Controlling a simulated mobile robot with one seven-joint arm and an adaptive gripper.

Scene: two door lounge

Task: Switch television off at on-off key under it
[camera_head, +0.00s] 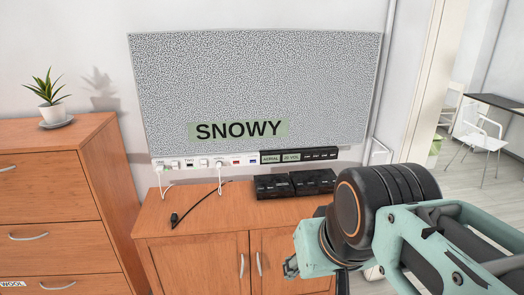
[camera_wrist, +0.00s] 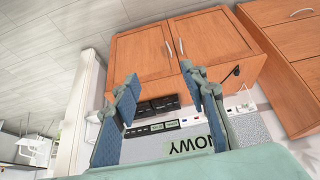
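The television (camera_head: 255,75) hangs on the wall; its screen shows grey static and the word SNOWY on a green band. Under it runs a strip: a white part (camera_head: 212,162) with sockets, plugs, a red key (camera_head: 236,163) and a blue key (camera_head: 253,161), then a black part (camera_head: 298,155) marked AERIAL and 20 VOL with several small dark keys. I cannot read which is the on-off key. In the wrist view the strip and the television's edge (camera_wrist: 250,128) appear upside down. My gripper (camera_wrist: 160,75) is open and empty, its fingers apart, with the strip beyond them.
A wooden cabinet (camera_head: 205,240) stands below, with two black boxes (camera_head: 285,184) and a loose black cable (camera_head: 175,218) on top. A taller drawer unit (camera_head: 50,190) with a potted plant (camera_head: 48,92) stands left. A doorway with a white chair (camera_head: 485,135) is right.

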